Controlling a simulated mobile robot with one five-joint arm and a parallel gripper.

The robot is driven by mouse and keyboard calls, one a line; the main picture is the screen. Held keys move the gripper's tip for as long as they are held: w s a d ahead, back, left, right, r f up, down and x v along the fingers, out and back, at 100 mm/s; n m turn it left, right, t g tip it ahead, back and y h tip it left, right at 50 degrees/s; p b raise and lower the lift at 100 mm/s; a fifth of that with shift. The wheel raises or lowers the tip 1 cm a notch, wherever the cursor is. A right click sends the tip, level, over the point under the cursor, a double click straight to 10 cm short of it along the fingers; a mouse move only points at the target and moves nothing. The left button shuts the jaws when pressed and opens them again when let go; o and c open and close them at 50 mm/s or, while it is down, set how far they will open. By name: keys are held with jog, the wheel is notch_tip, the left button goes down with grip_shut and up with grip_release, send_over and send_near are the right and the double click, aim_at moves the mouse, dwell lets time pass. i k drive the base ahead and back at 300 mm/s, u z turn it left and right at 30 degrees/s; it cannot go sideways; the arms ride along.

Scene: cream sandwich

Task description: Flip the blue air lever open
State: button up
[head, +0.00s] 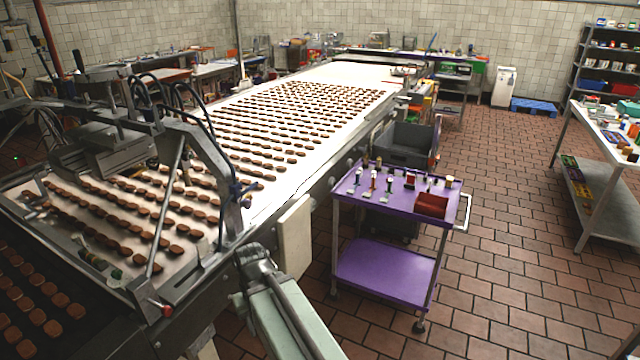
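A small blue lever (238,190) shows on the right leg of the grey metal frame (207,135) that spans the conveyor. It is small and dark here, and I cannot tell its exact angle. My pale green arm link rises from the bottom edge, ending in a dark grey part (258,266) below and right of the lever, apart from it in the picture. I cannot make out separate fingertips there, nor anything held.
The conveyor (300,165) carries many brown biscuits in rows. A cream panel (295,235) hangs on its near side. A purple trolley (385,270) with small items and a red box (432,205) stands to the right.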

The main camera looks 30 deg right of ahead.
aim_at(242, 192)
jog(key=z, duration=0.3)
jog(key=i, duration=1)
jog(key=u, duration=0.4)
jog(key=k, duration=1.25)
jog(key=u, duration=0.55)
jog(key=i, duration=0.8)
